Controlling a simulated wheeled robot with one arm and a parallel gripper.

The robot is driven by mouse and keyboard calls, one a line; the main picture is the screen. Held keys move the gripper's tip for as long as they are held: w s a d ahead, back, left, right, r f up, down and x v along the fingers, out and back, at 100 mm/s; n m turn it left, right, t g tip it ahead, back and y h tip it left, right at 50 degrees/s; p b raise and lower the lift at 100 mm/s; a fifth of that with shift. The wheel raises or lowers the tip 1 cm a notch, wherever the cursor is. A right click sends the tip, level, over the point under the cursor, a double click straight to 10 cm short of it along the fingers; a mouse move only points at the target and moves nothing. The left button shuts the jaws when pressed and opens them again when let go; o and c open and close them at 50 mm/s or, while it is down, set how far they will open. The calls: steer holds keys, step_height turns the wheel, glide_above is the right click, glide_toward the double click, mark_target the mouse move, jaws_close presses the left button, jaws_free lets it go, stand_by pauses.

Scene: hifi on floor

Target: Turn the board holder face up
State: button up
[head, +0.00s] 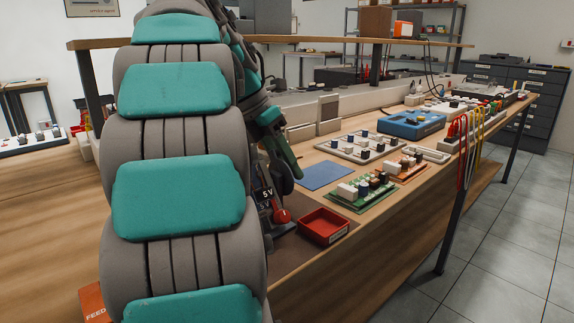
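My grey and teal arm fills the left and middle of the head view and hides much of the bench. The dark end of my arm, with my gripper (284,180), shows only in part behind the arm's links, low over the bench. I cannot see its fingers clearly or whether they hold anything. I cannot pick out the board holder with certainty. A green circuit board (362,192) with several parts on it lies right of my gripper. A pale grey frame (342,152) with several small blocks lies behind it.
A red tray (323,226) stands near the bench's front edge. A red-knobbed lever (281,216) beside a 5V label stands left of it. A blue mat (326,175), an orange board (408,174) and a blue device (411,124) lie further back. Cables (466,150) hang at the front edge.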

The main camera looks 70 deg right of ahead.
steer(key=shift+o, duration=1.3)
steer(key=shift+w, duration=0.2)
